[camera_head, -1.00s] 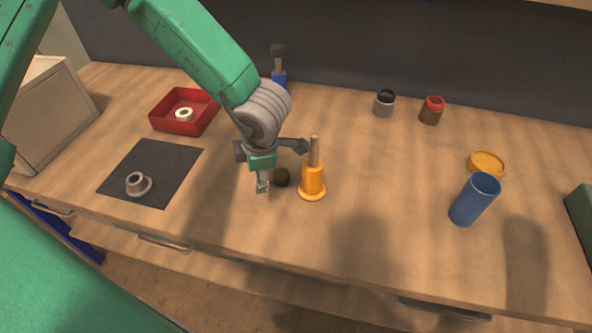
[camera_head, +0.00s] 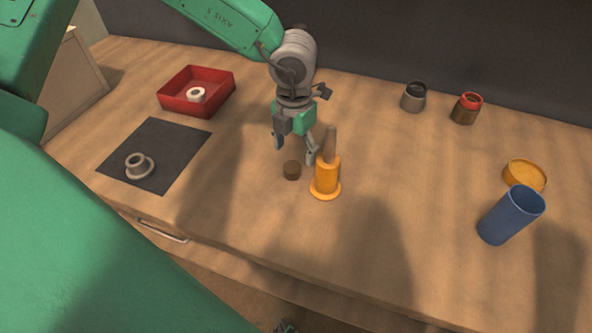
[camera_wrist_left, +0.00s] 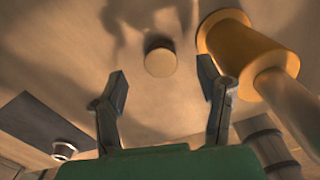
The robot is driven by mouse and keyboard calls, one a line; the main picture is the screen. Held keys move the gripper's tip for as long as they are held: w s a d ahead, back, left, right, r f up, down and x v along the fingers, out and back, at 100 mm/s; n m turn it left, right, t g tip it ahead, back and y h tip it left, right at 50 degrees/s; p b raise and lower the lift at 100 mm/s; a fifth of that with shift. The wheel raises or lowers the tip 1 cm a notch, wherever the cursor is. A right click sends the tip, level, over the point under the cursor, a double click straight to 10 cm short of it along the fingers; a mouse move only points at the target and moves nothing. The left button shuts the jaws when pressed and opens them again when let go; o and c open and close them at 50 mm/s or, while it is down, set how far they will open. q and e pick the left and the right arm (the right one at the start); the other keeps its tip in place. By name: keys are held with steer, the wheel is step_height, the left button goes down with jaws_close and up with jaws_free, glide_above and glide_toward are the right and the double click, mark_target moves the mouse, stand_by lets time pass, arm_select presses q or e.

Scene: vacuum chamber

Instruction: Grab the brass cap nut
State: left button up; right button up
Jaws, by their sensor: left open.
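The brass cap nut appears to be the small, dull brown round piece (camera_head: 292,170) standing on the wooden bench, left of an orange wooden-handled tool (camera_head: 325,180). My left gripper (camera_head: 295,148) is open and empty, above and just behind it, with one finger close to the tool's handle. In the left wrist view, the round piece (camera_wrist_left: 160,62) shows a pale top beyond the gap between the open fingertips (camera_wrist_left: 163,80), and nothing touches it. The orange tool (camera_wrist_left: 245,50) stands close by on the right there.
A red tray (camera_head: 172,103) holds a pale ring. A grey flanged part (camera_head: 139,166) sits on a dark mat (camera_head: 165,140). Two jars (camera_head: 414,97), (camera_head: 466,108), a yellow dish (camera_head: 525,175) and a blue cup (camera_head: 511,215) stand right. The bench between is clear.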

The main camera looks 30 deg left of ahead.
mark_target(290, 165)
arm_select(q)
steer(key=f, duration=0.3)
steer(key=a+f, duration=0.1)
steer(key=shift+s+f+b, duration=0.35)
steer(key=shift+s+b, duration=0.05)
steer(key=shift+d+f, duration=0.2)
steer(key=shift+f, duration=0.1)
steer(key=shift+d+r, duration=0.1)
steer(key=shift+d, duration=0.5)
steer(key=shift+c, duration=1.3)
steer(key=c, duration=0.7)
steer(key=shift+a, duration=0.65)
steer(key=shift+c, duration=0.3)
steer(key=r, duration=0.3)
steer(key=r+p, duration=0.1)
steer(key=r, duration=0.5)
steer(key=shift+d+r, duration=0.15)
steer(key=shift+d, duration=0.15)
steer(key=shift+a+r+p, duration=0.15)
steer(key=shift+r+p, duration=0.1)
steer(key=shift+p, duration=0.05)
arm_select(e)
steer(key=shift+a+r, duration=0.4)
steer(key=shift+r, duration=0.15)
